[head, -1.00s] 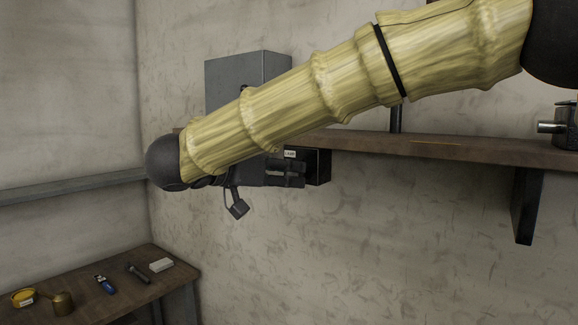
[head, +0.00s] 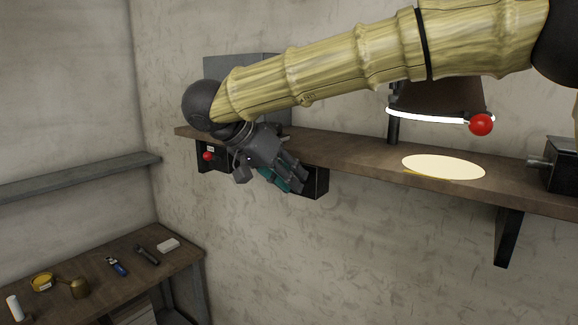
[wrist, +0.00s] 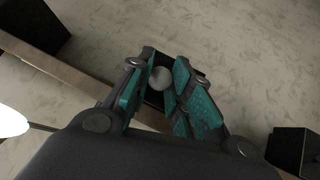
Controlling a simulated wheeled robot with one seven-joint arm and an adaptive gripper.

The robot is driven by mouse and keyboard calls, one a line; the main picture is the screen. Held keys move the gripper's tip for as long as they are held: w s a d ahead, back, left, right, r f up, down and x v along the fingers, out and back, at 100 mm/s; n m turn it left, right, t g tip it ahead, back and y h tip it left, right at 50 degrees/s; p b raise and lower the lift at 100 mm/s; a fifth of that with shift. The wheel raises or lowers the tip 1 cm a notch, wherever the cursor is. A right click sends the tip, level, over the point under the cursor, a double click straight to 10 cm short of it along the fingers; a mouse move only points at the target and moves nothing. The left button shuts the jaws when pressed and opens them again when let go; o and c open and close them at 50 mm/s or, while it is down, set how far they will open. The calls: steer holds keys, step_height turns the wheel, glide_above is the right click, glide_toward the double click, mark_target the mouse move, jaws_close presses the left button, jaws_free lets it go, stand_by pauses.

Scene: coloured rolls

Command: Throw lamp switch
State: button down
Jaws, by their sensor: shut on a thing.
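The lamp switch is a black box (head: 316,182) under the shelf's front edge, with a pale round knob (wrist: 160,77) seen in the wrist view. My gripper (head: 284,178) is at this box, pointing down and to the right in the head view. In the wrist view its teal-padded fingers (wrist: 164,88) stand on both sides of the knob and are shut on it. In the head view the fingers hide the knob and part of the box. The lamp (head: 440,103) hangs above the shelf with a lit rim, and a bright pool of light lies below it.
A wooden shelf (head: 360,160) runs along the wall. Another black box with a red knob (head: 208,156) is left of my gripper. A grey cabinet (head: 222,68) is behind my arm. A table (head: 120,245) with small tools stands at lower left.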

steer(key=shift+w+d+r+g+y+p, duration=0.15)
steer(key=shift+r+g+y+p, duration=0.2)
steer(key=shift+p, duration=0.25)
steer(key=c, duration=1.3)
jaws_free()
steer(key=shift+f, duration=0.1)
steer(key=shift+o, duration=0.2)
steer(key=v, duration=1.2)
steer(key=shift+f, duration=0.1)
